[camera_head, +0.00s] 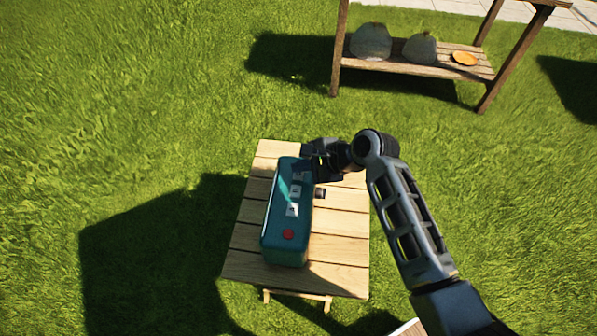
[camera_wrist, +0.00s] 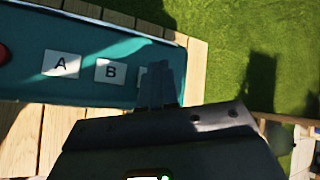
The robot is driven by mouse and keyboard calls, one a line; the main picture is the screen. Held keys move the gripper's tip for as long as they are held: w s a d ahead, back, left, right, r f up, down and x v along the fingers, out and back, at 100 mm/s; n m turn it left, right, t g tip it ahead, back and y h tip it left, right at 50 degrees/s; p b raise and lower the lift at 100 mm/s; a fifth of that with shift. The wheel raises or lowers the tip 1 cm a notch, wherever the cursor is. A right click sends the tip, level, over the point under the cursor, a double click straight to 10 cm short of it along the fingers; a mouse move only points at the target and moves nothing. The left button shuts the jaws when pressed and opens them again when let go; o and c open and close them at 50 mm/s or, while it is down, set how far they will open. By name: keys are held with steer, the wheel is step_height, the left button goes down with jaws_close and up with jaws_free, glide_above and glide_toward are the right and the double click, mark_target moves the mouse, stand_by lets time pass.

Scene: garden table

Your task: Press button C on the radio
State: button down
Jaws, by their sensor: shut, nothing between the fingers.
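The teal radio (camera_head: 273,225) lies on a small slatted wooden table. Its top carries a red button (camera_head: 288,234) and a row of white lettered buttons. In the wrist view, button A (camera_wrist: 61,64) and button B (camera_wrist: 110,72) are readable on the radio (camera_wrist: 25,80). A third white button (camera_wrist: 142,77), beyond B, is mostly hidden behind my fingers; its letter cannot be read. My gripper (camera_wrist: 162,75) is shut and empty, its fingertips over that third button at the radio's far end. Whether they touch it I cannot tell. In the head view, my gripper (camera_head: 307,166) covers that end.
The table (camera_head: 340,223) has bare planks right of the radio. A wooden shelf (camera_head: 400,66) stands on the grass behind, holding two grey rounded objects (camera_head: 371,42) (camera_head: 420,48) and an orange plate (camera_head: 465,58). Open lawn surrounds the table.

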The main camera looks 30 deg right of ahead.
mark_target(302, 176)
steer(key=shift+f, duration=0.55)
stand_by(0.6)
stand_by(0.4)
steer(key=shift+r+p, duration=0.85)
steer(key=shift+p, duration=0.2)
step_height(302, 176, up, 5)
steer(key=p, duration=0.5)
steer(key=shift+p, duration=0.3)
stand_by(0.6)
